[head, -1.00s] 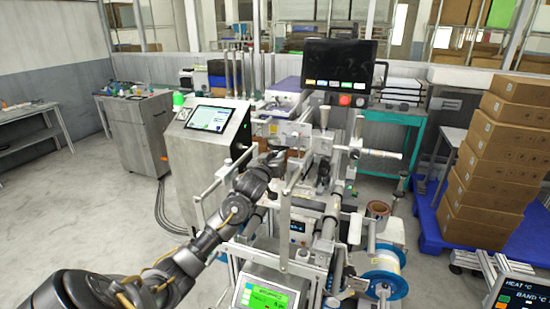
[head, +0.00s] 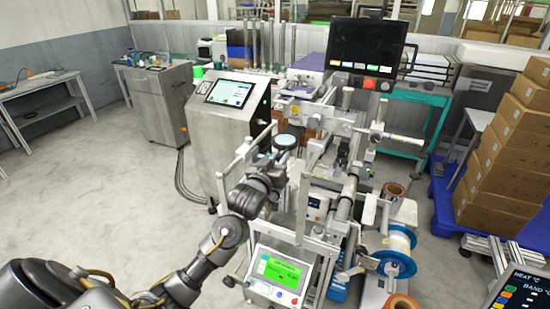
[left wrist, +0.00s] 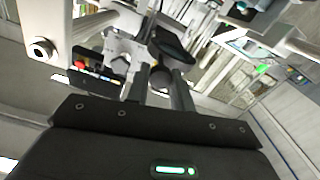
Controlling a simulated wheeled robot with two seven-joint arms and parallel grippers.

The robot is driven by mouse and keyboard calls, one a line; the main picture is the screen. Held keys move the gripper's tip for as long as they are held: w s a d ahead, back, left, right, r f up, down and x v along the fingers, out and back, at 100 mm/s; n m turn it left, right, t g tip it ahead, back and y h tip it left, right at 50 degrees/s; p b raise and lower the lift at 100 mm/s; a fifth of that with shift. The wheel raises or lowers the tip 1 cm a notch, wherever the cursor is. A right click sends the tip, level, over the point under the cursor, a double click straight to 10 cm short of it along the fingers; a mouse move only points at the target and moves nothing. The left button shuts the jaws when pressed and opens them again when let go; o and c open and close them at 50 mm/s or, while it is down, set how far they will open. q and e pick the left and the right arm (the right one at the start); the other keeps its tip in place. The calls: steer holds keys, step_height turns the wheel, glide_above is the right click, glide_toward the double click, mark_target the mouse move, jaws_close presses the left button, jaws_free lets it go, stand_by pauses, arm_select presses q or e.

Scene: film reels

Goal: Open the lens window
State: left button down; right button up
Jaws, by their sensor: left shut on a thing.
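The lens window appears to be a small round disc (head: 285,141) with a dark rim and a pale bluish face, tilted on the machine in the head view. My left gripper (head: 276,162) is just below and in front of it and appears shut on its near edge. In the left wrist view a dark rounded piece (left wrist: 173,46) lies just beyond the two fingers of my left gripper (left wrist: 158,80). The exact contact is small and partly hidden by the fingers. My right gripper is not in view.
A steel cabinet with a tilted touchscreen (head: 229,92) stands left of the machine. A black monitor (head: 366,52) hangs behind it. Metal rails and upright plates (head: 303,205) stand close right of my left arm. Stacked cartons (head: 505,150) are at the right. Floor at the left is clear.

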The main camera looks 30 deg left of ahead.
arm_select(q)
steer(key=c, duration=1.2)
jaws_free()
steer(key=shift+c, duration=0.2)
steer(key=shift+o, duration=0.2)
steer(key=shift+s+f, duration=0.1)
steer(key=shift+s, duration=0.35)
steer(key=s+d+b, duration=0.1)
steer(key=s+b, duration=0.2)
steer(key=s, duration=0.6)
steer(key=shift+s, duration=0.4)
